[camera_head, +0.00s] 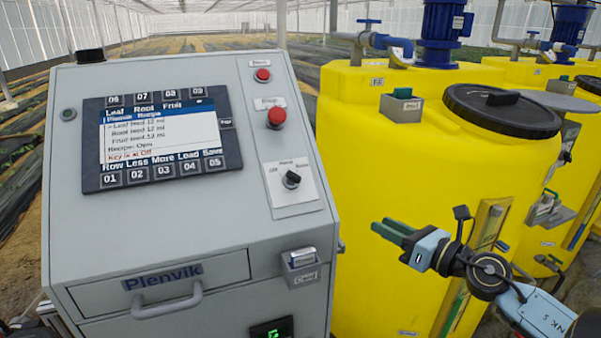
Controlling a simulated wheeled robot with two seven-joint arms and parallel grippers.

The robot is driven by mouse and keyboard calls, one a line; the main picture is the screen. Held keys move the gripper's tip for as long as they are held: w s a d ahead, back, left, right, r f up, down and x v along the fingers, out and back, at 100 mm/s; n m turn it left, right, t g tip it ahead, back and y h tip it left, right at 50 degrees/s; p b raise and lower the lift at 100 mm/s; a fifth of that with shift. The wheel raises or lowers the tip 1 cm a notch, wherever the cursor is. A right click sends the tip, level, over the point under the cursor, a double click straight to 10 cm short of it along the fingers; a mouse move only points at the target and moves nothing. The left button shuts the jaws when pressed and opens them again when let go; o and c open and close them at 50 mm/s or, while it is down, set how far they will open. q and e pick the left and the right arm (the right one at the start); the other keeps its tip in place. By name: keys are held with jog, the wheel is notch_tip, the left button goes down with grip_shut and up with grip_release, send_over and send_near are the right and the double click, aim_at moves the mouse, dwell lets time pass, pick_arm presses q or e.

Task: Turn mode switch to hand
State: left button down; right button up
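The mode switch (291,179) is a black rotary knob on a white label plate (295,197), on the right of the grey control cabinet's sloping face. The plate has small position labels, with Off at its left; the other labels are blurred. I cannot tell surely where the knob points. The screen (160,140) has a red line that seems to read "Key is at Off". My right gripper (380,230), with green fingers, is right of the cabinet and below the switch, apart from it, in front of a yellow tank. Its finger gap is unclear. My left gripper is not seen.
Two red buttons (276,117) sit above the switch. A small card holder (300,262) and a drawer handle (167,303) stick out below. Yellow tanks (360,160) stand close on the right. The space before the switch is clear.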

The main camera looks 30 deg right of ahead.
aim_at(300, 178)
jog(key=s+a+r+n+y, duration=0.2)
jog(key=a+r+n+y, duration=0.2)
jog(key=a+r+n, duration=0.7)
jog(key=shift+g, duration=0.4)
jog(key=p+x, duration=0.2)
jog(key=x, duration=0.1)
jog(key=p+x, duration=0.2)
jog(key=x, duration=0.2)
jog(key=r+p+x, duration=0.1)
jog(key=x, duration=0.3)
jog(key=shift+w+d+r+p, duration=0.1)
jog(key=shift+d+p, duration=0.25)
jog(key=shift+p, duration=0.05)
jog(key=shift+x, duration=0.85)
jog(key=shift+a, duration=0.1)
grip_shut()
